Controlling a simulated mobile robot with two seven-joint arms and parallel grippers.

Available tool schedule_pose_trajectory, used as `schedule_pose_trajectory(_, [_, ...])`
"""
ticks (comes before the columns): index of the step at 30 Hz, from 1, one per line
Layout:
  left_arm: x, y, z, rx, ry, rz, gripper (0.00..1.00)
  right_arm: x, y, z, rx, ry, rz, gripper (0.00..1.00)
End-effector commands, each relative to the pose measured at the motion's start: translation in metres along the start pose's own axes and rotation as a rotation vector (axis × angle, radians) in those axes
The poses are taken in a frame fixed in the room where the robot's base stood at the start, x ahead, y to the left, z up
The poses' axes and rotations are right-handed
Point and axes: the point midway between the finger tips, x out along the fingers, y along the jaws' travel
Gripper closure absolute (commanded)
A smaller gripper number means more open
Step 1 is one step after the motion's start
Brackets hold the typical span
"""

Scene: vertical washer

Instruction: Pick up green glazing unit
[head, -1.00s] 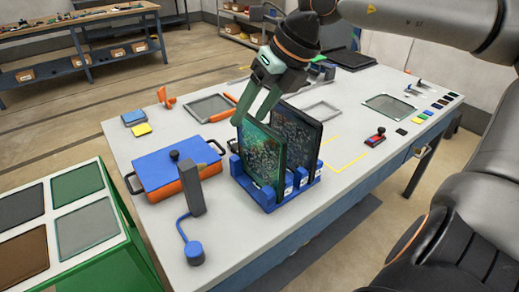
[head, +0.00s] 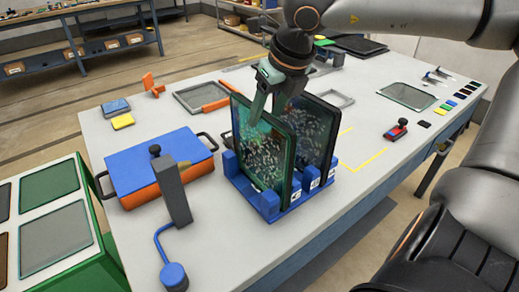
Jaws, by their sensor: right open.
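The green glazing unit (head: 262,150) stands upright in the front slot of a blue rack (head: 268,207) on the table. A darker glazing unit (head: 315,132) stands behind it in the same rack. My right gripper (head: 268,106) is open, pointing down at the top edge of the green unit. One finger overlaps the upper face of the green unit in the picture; the other finger's tip is hidden near the gap between the two units. I cannot tell whether either finger touches the glass. My left gripper is out of view.
A blue and orange box (head: 158,165) with handles and a grey post device (head: 175,190) stand left of the rack. Empty frames (head: 202,95) lie behind. The table's front right is clear.

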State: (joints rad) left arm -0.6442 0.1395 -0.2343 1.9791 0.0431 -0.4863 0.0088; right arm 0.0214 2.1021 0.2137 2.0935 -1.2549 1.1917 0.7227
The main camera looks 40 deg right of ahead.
Motion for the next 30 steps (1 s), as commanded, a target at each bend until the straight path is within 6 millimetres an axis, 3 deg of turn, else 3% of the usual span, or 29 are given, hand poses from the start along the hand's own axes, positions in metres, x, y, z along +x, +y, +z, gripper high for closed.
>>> schedule_pose_trajectory(18, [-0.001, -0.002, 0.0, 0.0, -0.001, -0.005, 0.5, 0.06, 0.006, 0.003, 0.001, 0.003, 0.001, 0.4])
schedule_pose_trajectory(30, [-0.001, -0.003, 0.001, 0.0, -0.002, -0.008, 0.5, 0.068, 0.006, 0.004, 0.0, -0.001, 0.002, 0.4])
